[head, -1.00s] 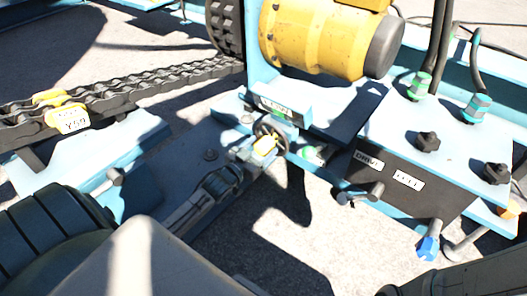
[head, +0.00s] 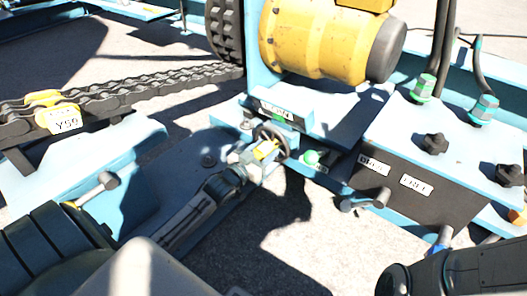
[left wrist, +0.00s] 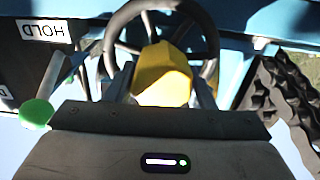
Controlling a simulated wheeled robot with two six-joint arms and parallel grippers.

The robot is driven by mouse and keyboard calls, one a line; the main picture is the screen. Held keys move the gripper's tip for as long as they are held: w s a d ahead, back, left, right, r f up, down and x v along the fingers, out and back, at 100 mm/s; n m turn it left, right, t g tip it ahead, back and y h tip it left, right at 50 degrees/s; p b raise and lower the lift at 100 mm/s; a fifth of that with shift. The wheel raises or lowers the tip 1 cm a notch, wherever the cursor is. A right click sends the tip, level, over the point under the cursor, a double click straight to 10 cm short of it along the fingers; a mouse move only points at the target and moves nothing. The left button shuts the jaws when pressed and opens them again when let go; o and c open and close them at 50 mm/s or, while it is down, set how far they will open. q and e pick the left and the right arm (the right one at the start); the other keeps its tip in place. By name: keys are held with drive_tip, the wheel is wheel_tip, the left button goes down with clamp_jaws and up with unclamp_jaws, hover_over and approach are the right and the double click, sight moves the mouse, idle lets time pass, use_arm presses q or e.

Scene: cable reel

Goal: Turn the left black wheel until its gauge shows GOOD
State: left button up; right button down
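The black wheel (head: 283,133) has a yellow block at its hub (head: 268,149). In the left wrist view the wheel's rim (left wrist: 209,32) arches above the yellow hub block (left wrist: 162,76). My left gripper (head: 252,157) reaches it from the lower left. Its fingers lie on both sides of the yellow block and appear shut on it. The gauge (head: 277,111), on a light blue housing just above the wheel, shows a white face with a green patch; its word is too small to read surely. My right gripper is out of view; only dark right arm links show at lower right.
A green knob (head: 310,157) sits just right of the wheel; a label reading HOLD (left wrist: 45,33) shows in the left wrist view. A dark control box with a FREE label (head: 416,187) and a lever (head: 365,200) stands right. A chain (head: 150,84) runs left.

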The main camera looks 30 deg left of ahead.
use_arm(q)
drive_tip(key=c, duration=0.5)
drive_tip(key=shift+m, duration=0.3)
drive_tip(key=shift+d+m, duration=0.1)
drive_tip(key=shift+m, duration=1.1)
drive_tip(key=shift+d+f+m, duration=0.1)
drive_tip(key=shift+f+m, duration=0.05)
drive_tip(key=shift+m, duration=2.45)
drive_tip(key=o, duration=1.4)
drive_tip(key=shift+c, duration=0.2)
